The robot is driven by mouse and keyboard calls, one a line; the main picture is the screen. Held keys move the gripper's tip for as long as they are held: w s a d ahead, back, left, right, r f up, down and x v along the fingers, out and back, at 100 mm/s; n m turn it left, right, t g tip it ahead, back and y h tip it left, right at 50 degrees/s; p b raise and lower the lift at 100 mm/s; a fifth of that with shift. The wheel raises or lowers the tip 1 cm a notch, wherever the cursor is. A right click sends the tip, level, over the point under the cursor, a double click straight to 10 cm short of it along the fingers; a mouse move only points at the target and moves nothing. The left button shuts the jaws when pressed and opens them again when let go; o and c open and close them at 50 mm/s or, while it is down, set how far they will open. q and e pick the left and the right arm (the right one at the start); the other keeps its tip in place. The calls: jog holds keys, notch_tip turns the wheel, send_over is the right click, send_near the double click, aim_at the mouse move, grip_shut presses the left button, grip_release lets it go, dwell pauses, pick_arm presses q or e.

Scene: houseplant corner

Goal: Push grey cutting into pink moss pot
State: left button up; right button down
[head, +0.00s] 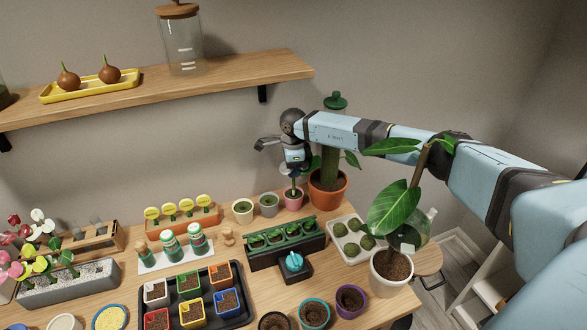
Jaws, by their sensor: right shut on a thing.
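The pink moss pot (292,201) stands at the back of the table, right of a cream pot (243,212) and a grey pot (268,205), which both hold green moss. My right gripper (293,172) points down directly above the pink pot. It is shut on the grey cutting (293,183), whose thin stem shows between the jaws and the pot. The stem's lower end is at the pot's mouth; I cannot tell how deep it sits in the moss. The cutting's upper part is mostly hidden by the gripper. My left gripper is not in view.
A terracotta pot (327,199) with a tall plant stands close right of the pink pot. A dark green planter tray (287,243) stands in front. A tall leafy plant in a white pot (391,279) stands near my right arm. A wooden shelf (200,86) hangs above left.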

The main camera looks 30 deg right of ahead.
jog(key=shift+f+b, duration=1.15)
jog(key=shift+f, duration=0.5)
jog(key=c, duration=0.6)
grip_release()
jog(key=shift+r, duration=0.15)
jog(key=shift+r+p, duration=1.85)
jog(key=shift+r, duration=1.55)
